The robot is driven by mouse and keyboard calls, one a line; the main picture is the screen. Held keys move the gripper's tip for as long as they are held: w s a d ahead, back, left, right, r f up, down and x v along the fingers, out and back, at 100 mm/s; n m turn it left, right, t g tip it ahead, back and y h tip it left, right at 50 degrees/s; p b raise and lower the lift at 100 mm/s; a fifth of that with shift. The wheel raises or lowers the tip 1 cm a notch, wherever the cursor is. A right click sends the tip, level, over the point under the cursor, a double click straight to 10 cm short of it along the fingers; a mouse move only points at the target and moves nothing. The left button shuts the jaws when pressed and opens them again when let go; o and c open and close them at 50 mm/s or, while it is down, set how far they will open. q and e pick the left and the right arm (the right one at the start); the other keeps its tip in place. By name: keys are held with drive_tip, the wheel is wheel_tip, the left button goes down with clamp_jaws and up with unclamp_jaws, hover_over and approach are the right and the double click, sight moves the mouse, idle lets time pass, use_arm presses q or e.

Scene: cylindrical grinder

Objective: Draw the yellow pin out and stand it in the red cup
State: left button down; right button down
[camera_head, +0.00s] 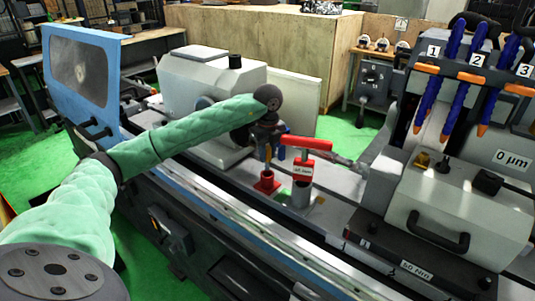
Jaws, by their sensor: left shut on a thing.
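The red cup (267,182) is a small red holder with a square base on the grinder's bed, near the middle of the view. My left gripper (267,156) points down right above it, at the end of my green-sleeved arm. It is shut on a thin piece, taken as the yellow pin; the dark fingers mostly hide it. I cannot tell whether its lower end is inside the cup. My right gripper is not in view.
A red T-handle (305,143) with a label stands in a grey holder (301,193) just right of the cup, close to my gripper. Blue hoses (462,80) hang at the right above the grey block with a black handle (437,231). The bed front is clear.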

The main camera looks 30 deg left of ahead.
sight(268, 165)
use_arm(q)
drive_tip(key=shift+f+b, duration=2.05)
drive_tip(key=shift+f, duration=0.95)
idle(0.4)
drive_tip(key=c, duration=1.1)
unclamp_jaws()
drive_tip(key=shift+o, duration=0.2)
drive_tip(key=shift+r, duration=0.1)
drive_tip(key=shift+r, duration=0.35)
wheel_tip(268, 165, up, 6)
drive_tip(key=shift+f+b, duration=0.15)
drive_tip(key=shift+b, duration=1.1)
drive_tip(key=shift+r, duration=0.6)
